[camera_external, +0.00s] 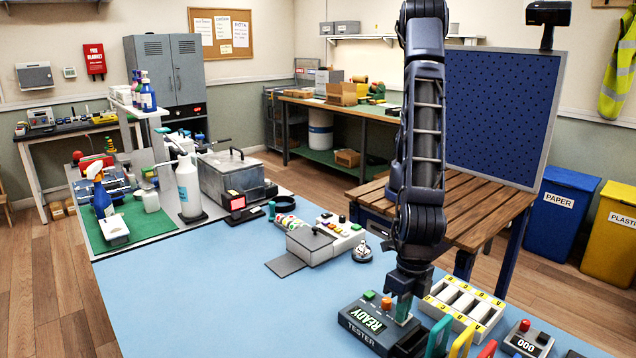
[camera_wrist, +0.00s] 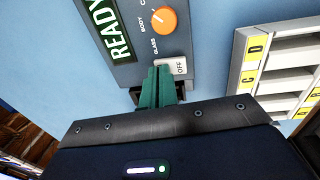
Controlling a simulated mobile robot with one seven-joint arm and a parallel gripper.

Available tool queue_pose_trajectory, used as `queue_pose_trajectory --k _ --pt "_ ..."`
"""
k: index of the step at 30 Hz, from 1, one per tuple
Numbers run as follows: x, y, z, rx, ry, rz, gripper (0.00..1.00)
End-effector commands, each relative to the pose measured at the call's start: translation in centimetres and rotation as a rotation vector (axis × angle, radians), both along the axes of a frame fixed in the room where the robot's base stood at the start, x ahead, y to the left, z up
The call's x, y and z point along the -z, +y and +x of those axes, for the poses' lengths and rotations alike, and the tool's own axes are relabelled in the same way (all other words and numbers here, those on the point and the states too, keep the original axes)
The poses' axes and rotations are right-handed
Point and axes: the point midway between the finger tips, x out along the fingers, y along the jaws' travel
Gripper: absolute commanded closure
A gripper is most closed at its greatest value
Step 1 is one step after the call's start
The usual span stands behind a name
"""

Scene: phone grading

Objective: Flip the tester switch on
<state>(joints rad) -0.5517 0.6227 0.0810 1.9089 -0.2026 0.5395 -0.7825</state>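The dark grey tester (camera_external: 365,328) stands on the blue bench mat, with a green READY display (camera_external: 374,321) and an orange knob. In the wrist view the tester (camera_wrist: 125,73) shows the knob (camera_wrist: 163,20) and a white plate marked OFF (camera_wrist: 179,67). My gripper (camera_external: 403,316) points down at the tester's right end. Its teal fingers are together with nothing seen between them. In the wrist view my gripper's fingertips (camera_wrist: 160,72) are beside the OFF plate and overlap its edge. I cannot tell whether they touch it. The switch lever is not clearly seen and may be behind the fingers.
A white slotted tray (camera_external: 462,303) with yellow letter labels stands close right of the tester. Coloured upright holders (camera_external: 462,340) and a counter with a red button (camera_external: 527,340) are at the front right. The blue mat (camera_external: 220,300) is clear to the left.

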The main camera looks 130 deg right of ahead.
Motion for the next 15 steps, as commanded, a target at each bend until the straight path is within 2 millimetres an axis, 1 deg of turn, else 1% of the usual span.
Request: queue_pose_trajectory --k 1,8,15 --pt "0.2 -0.1 -0.2 -0.001 0.003 -0.004 1.0" --pt "0.3 -0.2 -0.3 -0.002 0.004 -0.005 1.0" --pt "0.1 -0.2 -1.2 -0.003 0.005 -0.005 1.0"
